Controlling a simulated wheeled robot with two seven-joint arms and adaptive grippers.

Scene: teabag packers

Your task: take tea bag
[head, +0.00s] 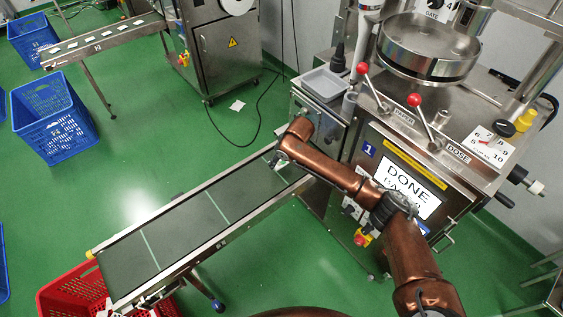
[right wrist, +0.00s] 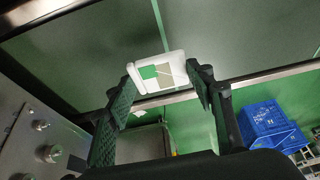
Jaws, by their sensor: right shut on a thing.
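A white tea bag (right wrist: 157,72) with a green and tan label shows in the right wrist view, against the dark conveyor belt. My right gripper (right wrist: 160,78) is shut on it, with one black finger at each side edge of the bag. In the head view my right gripper (head: 275,159) is at the upper end of the conveyor (head: 185,222), beside the packing machine. The bag cannot be made out there. I cannot tell whether it still touches the belt. My left gripper is not in view.
A red crate (head: 72,292) stands below the lower end of the conveyor. Blue crates (head: 58,128) stand on the green floor at left. A second conveyor (head: 100,38) carries several white bags. The machine (head: 400,165) with its red-knobbed levers fills the right side; its screen reads DONE.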

